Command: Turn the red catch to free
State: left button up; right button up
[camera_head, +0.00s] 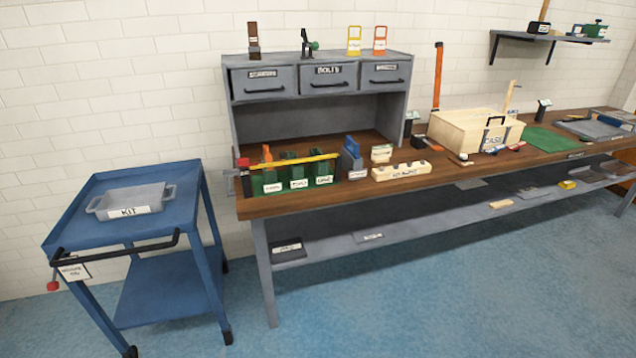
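Two small red parts could be the catch; I cannot tell which from here. One is a red block (243,162) at the left end of a yellow bar (295,160) that runs across the green bins on the bench. The other is a red knob (53,285) at the lower left of the blue cart (128,240), beside its white label (74,271) and below the black handle. Both are too small to show which way they are turned. Neither of my grippers is in view.
A grey tray labelled KIT (130,201) sits on the cart top. The wooden bench (330,190) holds green bins (298,176), a grey drawer cabinet (318,80) and a pale wooden case (475,130). Blue floor (400,300) in front of the bench is clear.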

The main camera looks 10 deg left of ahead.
aim_at(244, 162)
jog(key=k, duration=0.5)
jog(key=u, duration=0.4)
jog(key=i, duration=1.4)
jog(key=z, duration=0.65)
